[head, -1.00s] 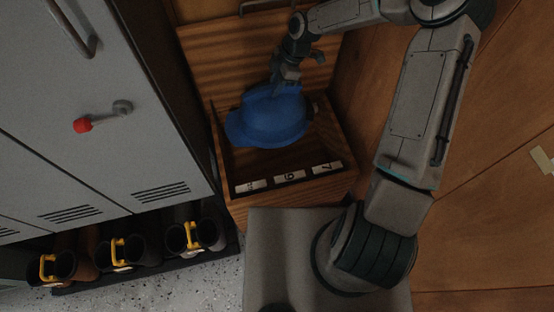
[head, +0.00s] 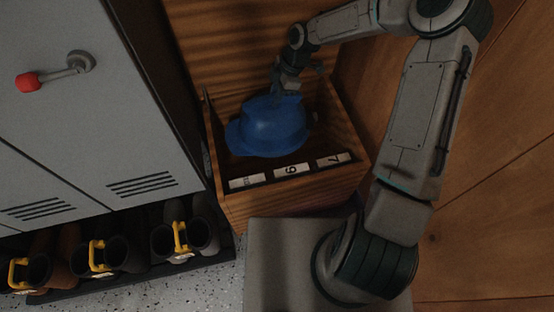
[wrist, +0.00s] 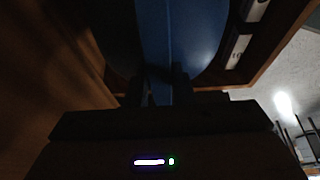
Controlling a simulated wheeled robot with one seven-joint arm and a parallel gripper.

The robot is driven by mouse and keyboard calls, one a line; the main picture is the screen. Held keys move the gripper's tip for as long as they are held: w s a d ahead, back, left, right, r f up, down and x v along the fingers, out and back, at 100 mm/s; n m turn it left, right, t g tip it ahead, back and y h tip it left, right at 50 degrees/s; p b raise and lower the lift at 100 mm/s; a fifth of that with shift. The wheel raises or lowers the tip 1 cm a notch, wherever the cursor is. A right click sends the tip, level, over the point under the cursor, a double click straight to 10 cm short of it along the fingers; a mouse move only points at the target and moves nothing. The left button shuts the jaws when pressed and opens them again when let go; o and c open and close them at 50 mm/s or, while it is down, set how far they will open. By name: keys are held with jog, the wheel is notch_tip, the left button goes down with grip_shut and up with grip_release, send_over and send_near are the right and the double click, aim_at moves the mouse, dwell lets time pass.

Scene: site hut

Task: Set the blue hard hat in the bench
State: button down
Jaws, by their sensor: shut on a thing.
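The blue hard hat (head: 268,128) is inside the open wooden bench (head: 290,208), crown up, in the head view. My gripper (head: 287,92) is above the hat's far edge and shut on it. In the wrist view the hat (wrist: 180,40) fills the upper middle, and my gripper's dark fingers (wrist: 162,88) meet its surface. The hat's underside is hidden, so I cannot tell whether it touches the bench floor.
White number labels (head: 292,170) line the bench's near edge. A grey locker (head: 80,110) with a red-knobbed handle stands left. Boots with yellow loops (head: 180,238) sit on a low rack below it. A wooden wall (head: 490,170) is at right.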

notch_tip(320, 180, down, 7)
jog(key=b, duration=0.6)
jog(key=shift+f, duration=0.2)
notch_tip(320, 180, down, 10)
jog(key=b, duration=0.4)
jog(key=shift+b, duration=0.3)
jog(key=c, duration=1.3)
grip_release()
jog(key=shift+f, duration=0.15)
jog(key=shift+o, duration=0.2)
